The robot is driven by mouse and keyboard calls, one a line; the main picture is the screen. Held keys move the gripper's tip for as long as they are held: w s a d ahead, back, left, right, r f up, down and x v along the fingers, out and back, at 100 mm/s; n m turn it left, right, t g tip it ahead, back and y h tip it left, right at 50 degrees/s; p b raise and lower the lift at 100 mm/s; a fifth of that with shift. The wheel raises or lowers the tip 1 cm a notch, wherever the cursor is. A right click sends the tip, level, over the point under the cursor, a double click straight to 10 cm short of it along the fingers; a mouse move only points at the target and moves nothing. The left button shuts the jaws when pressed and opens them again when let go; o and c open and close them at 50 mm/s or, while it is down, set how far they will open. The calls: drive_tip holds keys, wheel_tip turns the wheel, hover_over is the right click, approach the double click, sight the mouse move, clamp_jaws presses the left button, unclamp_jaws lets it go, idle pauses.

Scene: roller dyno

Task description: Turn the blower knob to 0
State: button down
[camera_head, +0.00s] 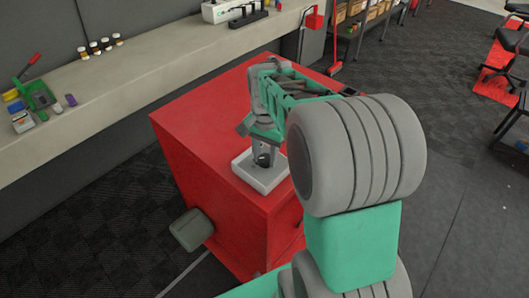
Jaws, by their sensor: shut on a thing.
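My gripper (264,157) points down over a shallow white square tray-like box (246,177) on top of the red cabinet (185,125). Its fingers are shut on a small dark thing inside the white box. This looks like the blower knob (264,160), but the fingers cover most of it. I cannot read any marks or the knob's setting from here. My arm's green and grey links hide the right part of the cabinet top.
A grey-green box (191,229) is at the cabinet's front side. Dark floor is open at the lower left.

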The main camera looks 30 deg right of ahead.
sight(265, 158)
drive_tip(key=shift+n, duration=1.3)
drive_tip(key=c, duration=0.9)
unclamp_jaws()
wheel_tip(265, 158, up, 8)
drive_tip(key=shift+s+b, duration=0.1)
drive_tip(key=shift+b, duration=0.4)
